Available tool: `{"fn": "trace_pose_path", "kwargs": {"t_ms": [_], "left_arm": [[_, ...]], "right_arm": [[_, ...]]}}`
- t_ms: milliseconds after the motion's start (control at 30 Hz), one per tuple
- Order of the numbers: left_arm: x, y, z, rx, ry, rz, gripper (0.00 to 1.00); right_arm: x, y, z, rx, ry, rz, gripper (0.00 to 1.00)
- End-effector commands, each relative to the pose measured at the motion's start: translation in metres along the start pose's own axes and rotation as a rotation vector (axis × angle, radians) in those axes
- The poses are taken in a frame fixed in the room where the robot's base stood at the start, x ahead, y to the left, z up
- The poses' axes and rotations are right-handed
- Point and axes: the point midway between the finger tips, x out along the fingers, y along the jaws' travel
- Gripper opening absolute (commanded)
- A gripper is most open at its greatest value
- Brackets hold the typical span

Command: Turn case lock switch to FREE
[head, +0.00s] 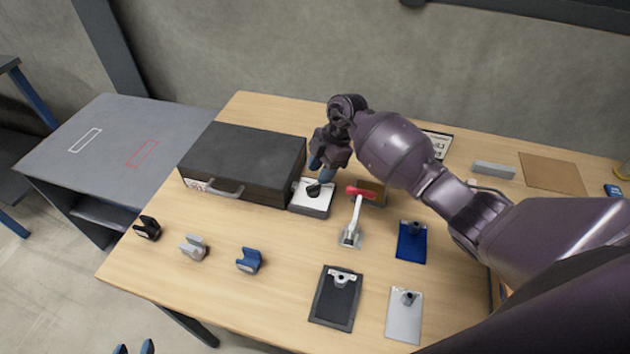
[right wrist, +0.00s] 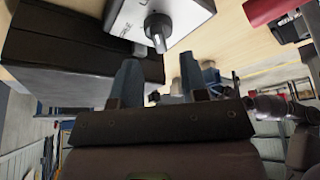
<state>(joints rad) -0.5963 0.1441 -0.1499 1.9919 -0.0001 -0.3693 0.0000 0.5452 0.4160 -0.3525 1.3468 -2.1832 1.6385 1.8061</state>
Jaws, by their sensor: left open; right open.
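The case lock switch is a white-topped box (head: 311,204) with a black rotary knob (head: 314,190), standing against the right end of the black case (head: 243,160). In the right wrist view the knob (right wrist: 158,28) stands out from the white face (right wrist: 185,14), whose lettering is too small to read. My right gripper (head: 322,168) is at the switch, just behind the knob in the head view. Its fingers (right wrist: 160,80) are apart, with nothing between them and the knob beyond their tips.
A red-handled toggle clamp (head: 355,215) stands close to the right of the switch. Black, grey and blue clips (head: 249,260) line the front left. Several plates, including a blue one (head: 411,245), lie at the front right. My right arm covers much of the table's right side.

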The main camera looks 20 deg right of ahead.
Motion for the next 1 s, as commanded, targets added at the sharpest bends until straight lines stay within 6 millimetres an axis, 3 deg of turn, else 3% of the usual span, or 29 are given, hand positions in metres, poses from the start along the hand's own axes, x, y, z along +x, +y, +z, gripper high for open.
{"fn": "trace_pose_path", "kwargs": {"t_ms": [100, 300, 667, 733, 933, 1000], "left_arm": [[0.001, 0.000, 0.000, 0.000, 0.001, 0.000, 0.43], [0.001, 0.000, 0.001, -0.001, 0.000, 0.000, 0.43], [-0.002, 0.000, 0.007, -0.003, -0.010, -0.002, 0.43], [-0.002, 0.000, 0.008, -0.003, -0.012, -0.002, 0.43], [-0.002, 0.000, 0.008, -0.003, -0.013, -0.002, 0.43], [-0.002, 0.000, 0.008, -0.003, -0.012, -0.002, 0.43]], "right_arm": [[0.019, 0.000, -0.001, 0.001, 0.002, -0.001, 0.40], [0.037, 0.000, 0.000, 0.000, 0.001, 0.000, 0.40], [0.041, 0.000, 0.000, -0.001, 0.000, 0.001, 0.40], [0.041, 0.000, 0.000, -0.001, 0.000, 0.001, 0.34], [0.041, 0.000, 0.000, -0.001, 0.000, 0.001, 0.04], [0.041, 0.000, 0.000, -0.001, 0.000, 0.001, 0.00]]}}
